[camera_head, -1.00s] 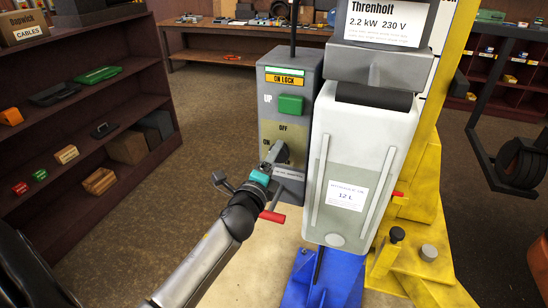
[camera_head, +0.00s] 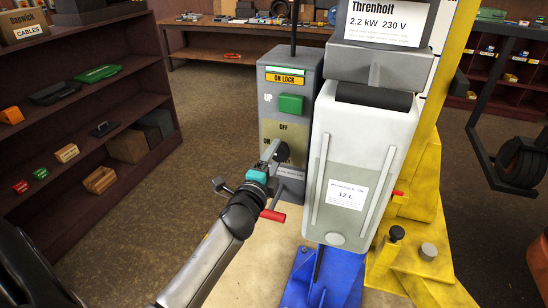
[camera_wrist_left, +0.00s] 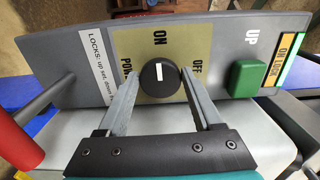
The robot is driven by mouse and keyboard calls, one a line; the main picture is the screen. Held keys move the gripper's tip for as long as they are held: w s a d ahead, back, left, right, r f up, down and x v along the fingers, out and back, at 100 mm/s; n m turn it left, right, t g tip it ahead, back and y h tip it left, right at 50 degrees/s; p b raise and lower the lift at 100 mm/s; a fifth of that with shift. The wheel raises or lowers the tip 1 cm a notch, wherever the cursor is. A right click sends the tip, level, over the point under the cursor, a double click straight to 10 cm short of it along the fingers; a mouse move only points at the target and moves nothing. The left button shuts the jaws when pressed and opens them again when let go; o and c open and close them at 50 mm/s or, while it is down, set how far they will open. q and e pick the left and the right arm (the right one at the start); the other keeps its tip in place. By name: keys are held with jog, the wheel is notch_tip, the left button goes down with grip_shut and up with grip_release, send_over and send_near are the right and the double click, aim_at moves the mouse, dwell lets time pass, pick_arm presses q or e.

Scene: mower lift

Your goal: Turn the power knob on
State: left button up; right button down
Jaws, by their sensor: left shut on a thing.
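The power knob (camera_wrist_left: 159,79) is round and black with a white mark. In the left wrist view, its mark points up to the ON label, and OFF is to its right. It sits on a yellowish plate (camera_wrist_left: 150,25) on the grey control box (camera_head: 260,95). In the head view the knob (camera_head: 282,151) is partly hidden by my left gripper (camera_head: 272,151). The grey fingers reach to the knob from both sides and are shut on it. My right gripper is not in view.
A green UP button (camera_head: 291,104) and an ON LOCK label (camera_head: 285,80) are above the knob. A red lever (camera_head: 272,215) is just below my left gripper. A white oil tank (camera_head: 365,130) stands close on the right. Shelves (camera_head: 95,145) are at left.

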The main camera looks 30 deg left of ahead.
pick_arm(q)
jog(key=o, duration=1.4)
jog(key=shift+s, duration=0.1)
jog(key=shift+b+v, duration=1)
jog(key=shift+v, duration=6.55)
jog(key=shift+f, duration=0.15)
